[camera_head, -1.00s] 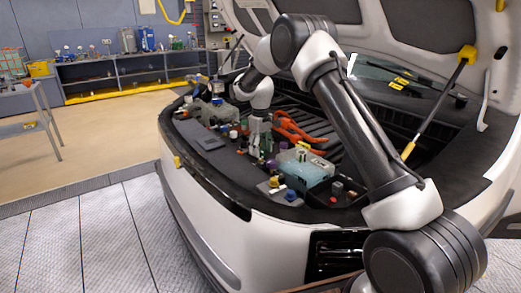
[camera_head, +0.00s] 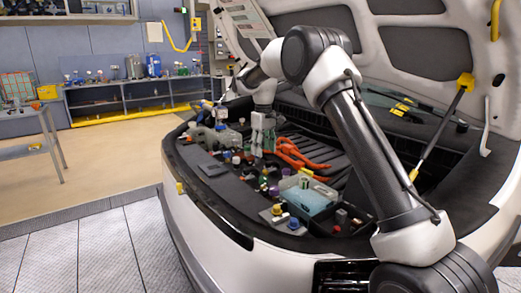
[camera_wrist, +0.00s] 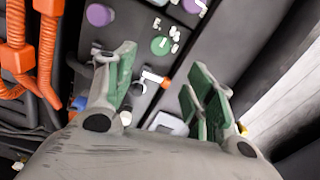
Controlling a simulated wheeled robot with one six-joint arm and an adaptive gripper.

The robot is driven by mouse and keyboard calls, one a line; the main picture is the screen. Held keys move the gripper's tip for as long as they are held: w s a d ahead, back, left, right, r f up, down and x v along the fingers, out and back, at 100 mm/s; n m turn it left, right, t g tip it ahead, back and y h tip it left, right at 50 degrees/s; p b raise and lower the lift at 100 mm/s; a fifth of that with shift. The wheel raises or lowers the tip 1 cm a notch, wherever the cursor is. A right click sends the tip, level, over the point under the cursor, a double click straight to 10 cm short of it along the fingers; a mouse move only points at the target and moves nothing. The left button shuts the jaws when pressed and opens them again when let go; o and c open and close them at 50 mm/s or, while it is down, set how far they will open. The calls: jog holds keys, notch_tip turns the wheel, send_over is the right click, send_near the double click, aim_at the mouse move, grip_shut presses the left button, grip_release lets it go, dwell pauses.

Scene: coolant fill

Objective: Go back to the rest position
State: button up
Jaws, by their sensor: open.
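My gripper (camera_head: 262,133) is over the car's open engine bay in the head view, pointing down, with my arm arching in from the right. In the wrist view its green-padded fingers (camera_wrist: 163,95) stand apart with nothing held between them. Below the fingers are a green round cap (camera_wrist: 160,45) and a purple cap (camera_wrist: 99,14). Orange cables (camera_wrist: 48,45) run at the left of the wrist view; they also show just right of my gripper in the head view (camera_head: 300,155).
A pale blue reservoir (camera_head: 310,196) sits near the bay's front, with a yellow cap (camera_head: 277,209) and a blue cap (camera_head: 293,223) beside it. The raised hood (camera_head: 425,50) and its prop rod (camera_head: 445,125) are close behind my arm.

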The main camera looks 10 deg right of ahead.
jog(key=s+d+f+m+g, duration=0.1)
jog(key=s+d+f+m, duration=0.15)
jog(key=s, duration=0.45)
jog(key=s+d+r+m+t, duration=0.1)
jog(key=s+d+r, duration=0.3)
jog(key=s, duration=0.9)
jog(key=s+d+r+m+t, duration=0.1)
jog(key=s+d+r, duration=0.3)
jog(key=s, duration=0.9)
jog(key=s+d+r+m+t, duration=0.2)
jog(key=s+d+r+t, duration=0.1)
jog(key=s, duration=1.1)
notch_tip(320, 180, up, 2)
jog(key=shift+d+r, duration=0.15)
jog(key=shift+d, duration=0.65)
jog(key=shift+s, duration=0.1)
